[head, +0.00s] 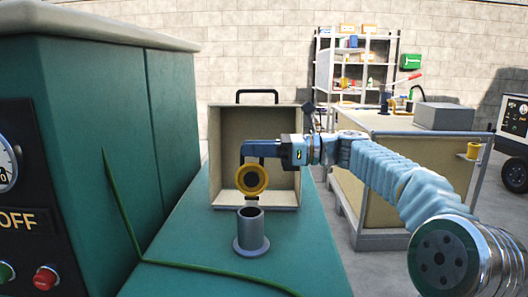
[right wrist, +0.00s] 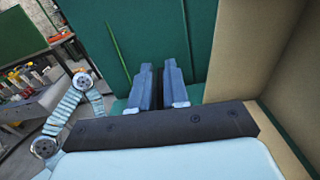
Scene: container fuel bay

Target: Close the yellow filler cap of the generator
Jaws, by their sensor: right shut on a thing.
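The yellow filler cap (head: 237,180) stands open and upright behind the grey filler neck (head: 252,232), its ring-shaped underside facing me. The neck's mouth is uncovered. It rises from the green top of the generator (head: 190,250). My right gripper (head: 245,158) comes in from the right and is shut on the upper part of the cap; the exact contact is hard to see. In the right wrist view its two blue fingers (right wrist: 160,90) lie close together with a dark strip between them; the yellow cap does not show there. My left gripper is not in view.
An open beige box (head: 284,125) with a dark handle stands just behind the cap. A tall green cabinet with gauge and buttons (head: 115,110) closes off the left. A green cable (head: 215,275) crosses the generator top. A workbench (head: 400,155) and shelves stand back right.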

